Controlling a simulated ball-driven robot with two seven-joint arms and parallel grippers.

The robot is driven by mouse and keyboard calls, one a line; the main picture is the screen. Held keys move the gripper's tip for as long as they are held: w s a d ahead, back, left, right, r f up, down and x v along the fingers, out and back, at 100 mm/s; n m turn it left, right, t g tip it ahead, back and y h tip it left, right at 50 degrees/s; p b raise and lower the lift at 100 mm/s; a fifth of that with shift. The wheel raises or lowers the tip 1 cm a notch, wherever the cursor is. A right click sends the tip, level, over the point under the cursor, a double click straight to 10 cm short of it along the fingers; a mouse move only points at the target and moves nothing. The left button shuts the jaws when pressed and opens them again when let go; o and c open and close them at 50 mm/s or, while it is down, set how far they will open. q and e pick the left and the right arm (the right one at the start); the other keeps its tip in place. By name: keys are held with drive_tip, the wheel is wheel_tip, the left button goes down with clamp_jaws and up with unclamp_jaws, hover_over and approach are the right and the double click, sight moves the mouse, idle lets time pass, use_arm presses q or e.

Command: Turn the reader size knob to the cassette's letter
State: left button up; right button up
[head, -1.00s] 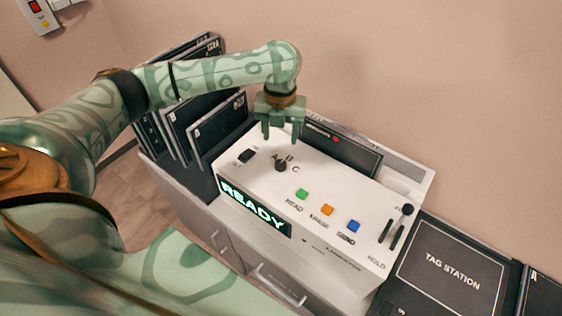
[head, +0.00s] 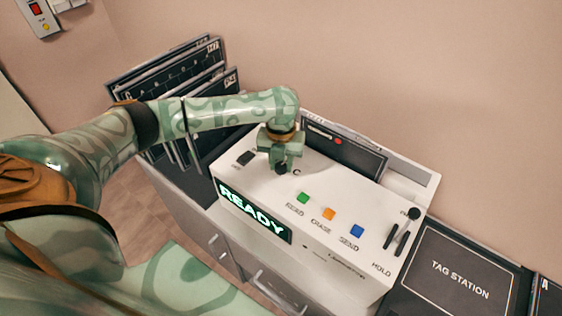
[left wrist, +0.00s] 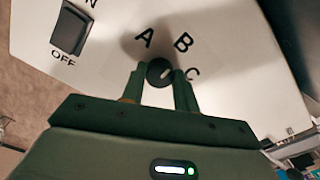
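The reader (head: 265,190) is a white box with a lit READY display (head: 252,211). Its dark round size knob (head: 281,168) sits among the letters A, B and C and also shows in the left wrist view (left wrist: 160,73). A light mark on the knob is toward the B and C side; its exact letter is unclear. My left gripper (head: 282,162) is over the knob from above. In the left wrist view its fingers (left wrist: 160,82) stand on both sides of the knob and appear to touch it. A dark cassette (head: 345,153) stands at the reader's back; I cannot read a letter on it.
A black rocker switch (left wrist: 73,28) lies near the knob. Dark cassettes (head: 165,75) stand at left. A tag station (head: 458,275) is at right.

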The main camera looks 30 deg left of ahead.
use_arm(q)
drive_tip(key=shift+c, duration=0.3)
drive_tip(key=shift+r+p, duration=0.2)
drive_tip(key=shift+p, duration=0.5)
drive_tip(key=n+p, duration=0.7)
drive_tip(key=p, duration=0.3)
drive_tip(key=shift+r+n, duration=0.1)
drive_tip(key=shift+n, duration=0.2)
drive_tip(key=n+p, duration=0.2)
drive_tip(key=n, duration=0.1)
drive_tip(key=shift+f+n+p, duration=0.2)
drive_tip(key=shift+n+p, duration=0.3)
drive_tip(key=shift+p, duration=0.1)
drive_tip(key=shift+n, duration=0.3)
drive_tip(key=o, duration=1)
drive_tip(key=shift+c, duration=0.2)
